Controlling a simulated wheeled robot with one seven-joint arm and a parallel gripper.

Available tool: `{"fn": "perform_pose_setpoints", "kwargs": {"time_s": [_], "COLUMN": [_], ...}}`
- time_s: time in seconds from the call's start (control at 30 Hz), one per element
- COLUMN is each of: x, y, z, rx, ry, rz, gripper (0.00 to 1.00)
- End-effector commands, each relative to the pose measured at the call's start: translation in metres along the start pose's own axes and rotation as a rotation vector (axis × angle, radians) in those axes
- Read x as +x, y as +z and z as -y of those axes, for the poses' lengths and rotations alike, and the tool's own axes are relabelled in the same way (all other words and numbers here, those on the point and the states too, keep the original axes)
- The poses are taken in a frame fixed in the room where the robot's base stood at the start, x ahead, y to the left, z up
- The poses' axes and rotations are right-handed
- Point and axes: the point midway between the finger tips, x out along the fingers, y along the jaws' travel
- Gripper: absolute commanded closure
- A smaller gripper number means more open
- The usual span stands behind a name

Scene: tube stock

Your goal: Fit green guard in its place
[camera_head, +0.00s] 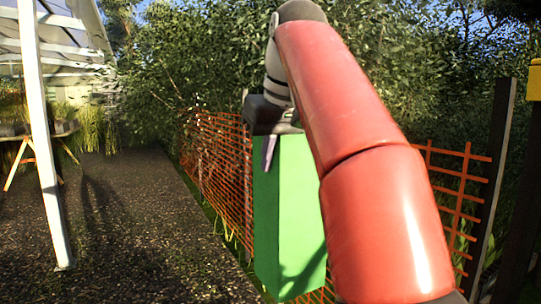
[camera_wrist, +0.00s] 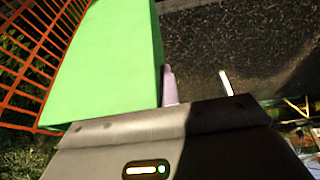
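The green guard (camera_head: 297,215) is a tall, square-sided bright green piece, roughly upright under my gripper (camera_head: 272,148) in the head view. One pale finger lies against its outside near the top. The guard also fills the upper left of the wrist view (camera_wrist: 105,60), where the pale finger touches its right side. The other finger appears hidden by the guard. My gripper looks shut on its upper part. The lower end comes close to the bottom of the head view; whether it touches the ground cannot be told. No place for the guard is clearly visible.
Orange mesh fence (camera_head: 215,170) runs behind the guard, with a dark post (camera_head: 493,190) at the right and dense bushes behind. A gravel path (camera_head: 140,230) lies open on the left. A white leaning post (camera_head: 43,130) and a plant bench (camera_head: 35,136) stand at far left.

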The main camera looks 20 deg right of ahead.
Motion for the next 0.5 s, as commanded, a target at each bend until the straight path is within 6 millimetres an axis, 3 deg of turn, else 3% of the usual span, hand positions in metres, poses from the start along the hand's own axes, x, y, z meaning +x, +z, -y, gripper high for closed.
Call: {"fn": "perform_pose_setpoints", "kwargs": {"time_s": [0.5], "x": [0.0089], "y": [0.0035], "z": [0.0000], "rx": [0.000], "ry": [0.000], "rz": [0.001], "gripper": [1.00]}}
